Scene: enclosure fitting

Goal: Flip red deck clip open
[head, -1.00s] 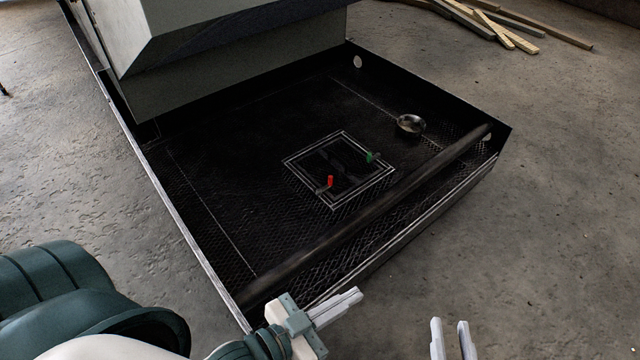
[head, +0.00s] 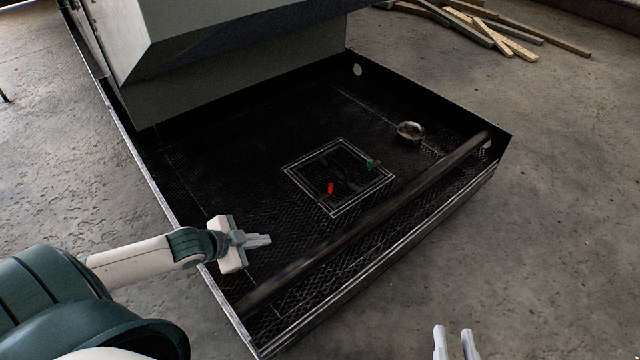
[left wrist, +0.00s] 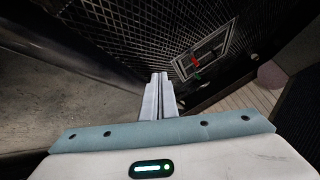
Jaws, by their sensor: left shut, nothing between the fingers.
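The red deck clip (head: 331,188) stands at the near-left part of a white-outlined square panel (head: 338,208) in the dark mesh deck. It also shows in the left wrist view (left wrist: 194,61). A green clip (head: 370,164) sits at the panel's right side. My left gripper (head: 268,240) is shut and empty, over the left part of the deck, left of the red clip and apart from it. Its fingers (left wrist: 160,78) are together in the left wrist view. My right gripper (head: 455,345) shows two fingertips with a gap between them at the bottom edge, outside the deck.
A dark bar (head: 375,218) runs across the near side of the deck. Low walls (head: 140,165) edge the deck. A large grey box (head: 240,70) overhangs its back. A round metal cup (head: 410,131) is at the right. Wood planks (head: 480,28) lie far back.

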